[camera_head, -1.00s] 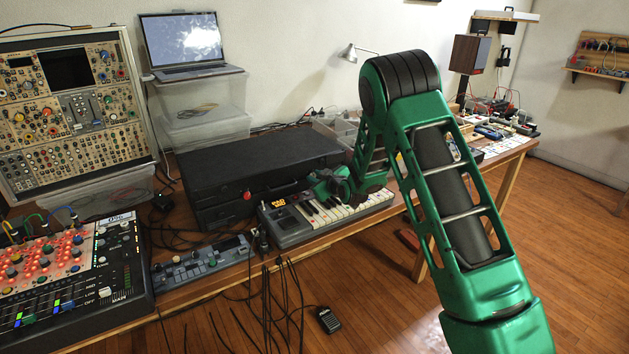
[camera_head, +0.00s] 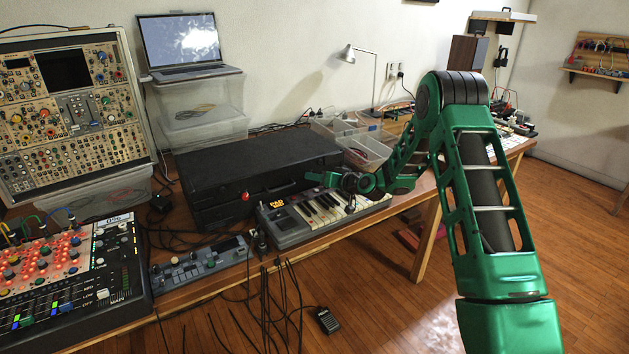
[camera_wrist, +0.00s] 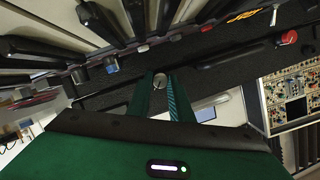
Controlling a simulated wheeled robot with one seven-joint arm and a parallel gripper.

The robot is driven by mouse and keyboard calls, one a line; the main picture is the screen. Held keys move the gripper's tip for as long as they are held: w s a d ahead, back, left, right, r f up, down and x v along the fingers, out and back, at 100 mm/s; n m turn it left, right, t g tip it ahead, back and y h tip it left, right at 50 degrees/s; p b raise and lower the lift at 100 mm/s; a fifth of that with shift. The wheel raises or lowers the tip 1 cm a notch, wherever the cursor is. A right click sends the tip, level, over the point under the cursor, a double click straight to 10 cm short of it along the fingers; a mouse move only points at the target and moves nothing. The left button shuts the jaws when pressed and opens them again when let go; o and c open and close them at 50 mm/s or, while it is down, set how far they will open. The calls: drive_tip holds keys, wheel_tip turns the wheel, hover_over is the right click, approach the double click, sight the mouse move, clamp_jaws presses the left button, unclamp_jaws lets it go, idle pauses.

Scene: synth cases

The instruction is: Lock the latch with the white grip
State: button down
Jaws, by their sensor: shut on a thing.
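A closed black case (camera_head: 255,160) lies on the wooden table behind a small keyboard (camera_head: 325,213). A latch with a red grip (camera_head: 246,195) shows at the left of the case's front; this red grip (camera_wrist: 288,37) is also in the wrist view. My gripper (camera_head: 320,180) is at the right part of the case's front, above the back of the keyboard. In the wrist view, my gripper's fingers (camera_wrist: 160,84) are shut on a small pale round grip (camera_wrist: 160,79), which looks like the white one. The fingers hide most of that latch, and I cannot tell its angle.
The keyboard's keys and knobs are close below my gripper. A control box (camera_head: 200,262) and mixer (camera_head: 75,275) are at the left. Clear bins (camera_head: 365,150) stand right of the case. A laptop (camera_head: 185,45) sits on clear boxes behind. Cables hang over the front edge.

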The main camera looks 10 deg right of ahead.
drive_tip(key=shift+s+f+m, duration=0.1)
drive_tip(key=shift+f+m, duration=0.2)
drive_tip(key=shift+m, duration=0.1)
idle(0.3)
drive_tip(key=c, duration=1.6)
unclamp_jaws()
drive_tip(key=shift+r+y, duration=0.1)
drive_tip(key=shift+y, duration=0.2)
drive_tip(key=shift+d+r, duration=0.1)
drive_tip(key=shift+d, duration=0.05)
drive_tip(key=v, duration=1)
drive_tip(key=shift+s, duration=0.2)
